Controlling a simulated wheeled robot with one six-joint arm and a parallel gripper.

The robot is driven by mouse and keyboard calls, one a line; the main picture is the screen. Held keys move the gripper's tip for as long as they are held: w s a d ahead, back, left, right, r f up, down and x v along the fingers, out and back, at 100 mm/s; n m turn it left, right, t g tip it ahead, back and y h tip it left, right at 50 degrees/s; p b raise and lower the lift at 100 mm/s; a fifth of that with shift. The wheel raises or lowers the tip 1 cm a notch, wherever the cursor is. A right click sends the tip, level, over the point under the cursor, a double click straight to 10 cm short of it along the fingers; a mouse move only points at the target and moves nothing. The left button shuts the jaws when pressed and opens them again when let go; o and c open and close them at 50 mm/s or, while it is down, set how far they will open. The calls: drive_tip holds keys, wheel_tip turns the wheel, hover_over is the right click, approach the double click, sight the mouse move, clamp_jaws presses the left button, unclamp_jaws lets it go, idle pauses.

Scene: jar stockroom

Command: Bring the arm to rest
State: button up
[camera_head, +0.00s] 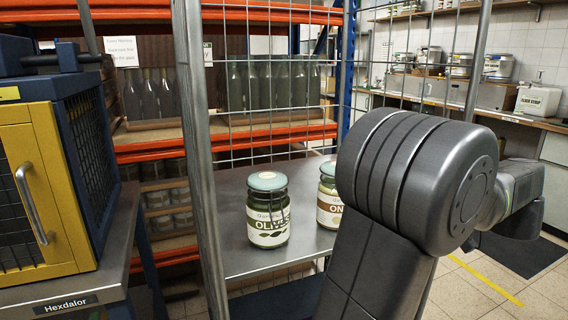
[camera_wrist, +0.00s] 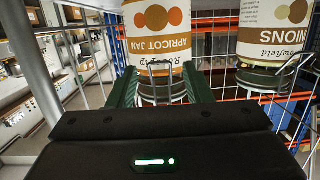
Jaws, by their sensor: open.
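In the wrist view my gripper (camera_wrist: 162,86) is open, with a dark green finger on each side. A jar labelled apricot jam (camera_wrist: 158,42) stands ahead of it, seen in line with the gap between the fingers; whether they touch it I cannot tell. Jars and labels look upside down in this view. An onions jar (camera_wrist: 275,38) is to the right. In the head view my arm (camera_head: 415,180) fills the right middle and hides the apricot jam jar, and my gripper cannot be made out there. The onions jar (camera_head: 327,205) is partly behind my arm.
An olives jar (camera_head: 268,228) stands on the metal shelf (camera_head: 240,258). A wire mesh (camera_head: 265,150) and metal post (camera_head: 197,150) stand close to my arm. A yellow and blue cage cabinet (camera_head: 40,190) is at left. Floor shows at right, with a dark mat (camera_head: 520,254).

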drive_tip(key=shift+s+r+g+h+p, duration=0.15)
drive_tip(key=shift+r+g+h+p, duration=0.65)
drive_tip(key=shift+p, duration=2.6)
drive_tip(key=g+p, duration=0.1)
drive_tip(key=p, duration=0.1)
drive_tip(key=shift+r+g+p, duration=0.25)
drive_tip(key=shift+g+p, duration=0.05)
drive_tip(key=shift+g, duration=0.1)
drive_tip(key=p, duration=0.2)
drive_tip(key=shift+d+r+g+p, duration=0.1)
drive_tip(key=shift+r+g+p, duration=0.1)
drive_tip(key=shift+g+p, duration=0.1)
drive_tip(key=shift+r+g+p, duration=0.15)
drive_tip(key=shift+g+p, duration=0.15)
drive_tip(key=shift+p, duration=0.55)
drive_tip(key=shift+h+p, duration=0.3)
drive_tip(key=shift+p, duration=0.1)
drive_tip(key=g+p, duration=0.1)
drive_tip(key=p, duration=0.1)
drive_tip(key=shift+r+p, duration=0.25)
drive_tip(key=shift+p, duration=0.05)
drive_tip(key=p, duration=0.2)
drive_tip(key=shift+r+g+h+p, duration=0.2)
drive_tip(key=shift+g+h+p, duration=0.1)
drive_tip(key=shift+g, duration=0.1)
drive_tip(key=g+p, duration=0.1)
drive_tip(key=p, duration=0.4)
drive_tip(key=shift+r+g+h, duration=0.3)
drive_tip(key=shift+r+h, duration=0.1)
